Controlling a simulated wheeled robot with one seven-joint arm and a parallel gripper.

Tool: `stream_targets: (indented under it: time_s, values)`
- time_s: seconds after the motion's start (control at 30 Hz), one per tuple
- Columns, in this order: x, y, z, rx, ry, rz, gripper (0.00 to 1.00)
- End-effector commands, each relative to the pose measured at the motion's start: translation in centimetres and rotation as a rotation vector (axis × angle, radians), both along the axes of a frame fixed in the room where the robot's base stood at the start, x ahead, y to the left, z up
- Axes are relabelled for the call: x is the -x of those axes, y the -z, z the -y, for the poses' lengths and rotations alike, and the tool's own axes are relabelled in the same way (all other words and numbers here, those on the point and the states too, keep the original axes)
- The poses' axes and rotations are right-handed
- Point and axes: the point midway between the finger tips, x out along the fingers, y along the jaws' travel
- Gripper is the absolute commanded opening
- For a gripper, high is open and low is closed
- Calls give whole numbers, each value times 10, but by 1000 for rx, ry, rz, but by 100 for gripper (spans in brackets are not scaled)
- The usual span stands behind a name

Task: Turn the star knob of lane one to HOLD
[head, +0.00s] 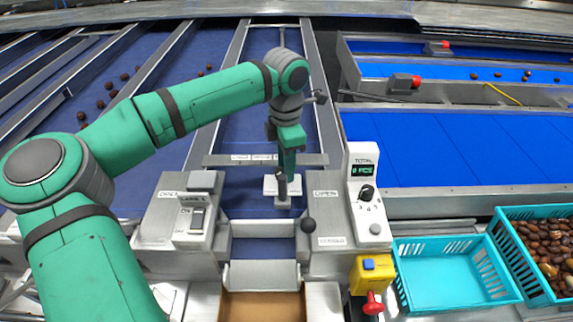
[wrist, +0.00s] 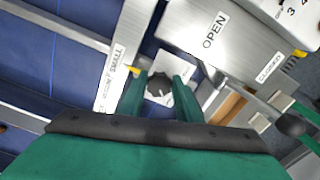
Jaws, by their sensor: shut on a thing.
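The dark star knob (wrist: 159,86) sits on a pale plate (head: 269,187) over the middle lane. In the wrist view it is between the two green fingers of my gripper (wrist: 162,92), which are shut on it. In the head view my gripper (head: 284,178) reaches down onto the plate and mostly hides the knob. A label strip reading SMALL (wrist: 116,62) lies left of the knob in the wrist view; its other words are hard to read.
Right of the knob stand a black ball-ended lever (head: 308,225) by OPEN and CLOSED labels, and a TOTAL counter box (head: 363,200). A LANE 1 switch box (head: 196,218) is left. A yellow box with a red knob (head: 372,275) and turquoise crates (head: 450,300) stand front right.

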Motion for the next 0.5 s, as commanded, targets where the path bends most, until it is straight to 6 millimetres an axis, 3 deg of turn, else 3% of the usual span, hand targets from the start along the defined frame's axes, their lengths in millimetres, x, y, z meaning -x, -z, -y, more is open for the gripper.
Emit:
stream_targets:
  time_s: [0.2,0.23,0.27,0.3,0.5]
  values:
    - [2,0,4,5,7,-4,9]
    - [2,0,4,5,6,-4,38]
    - [2,0,4,5,6,-4,46]
    - [2,0,3,4,5,-3,50]
    - [1,0,1,2,2,-2,50]
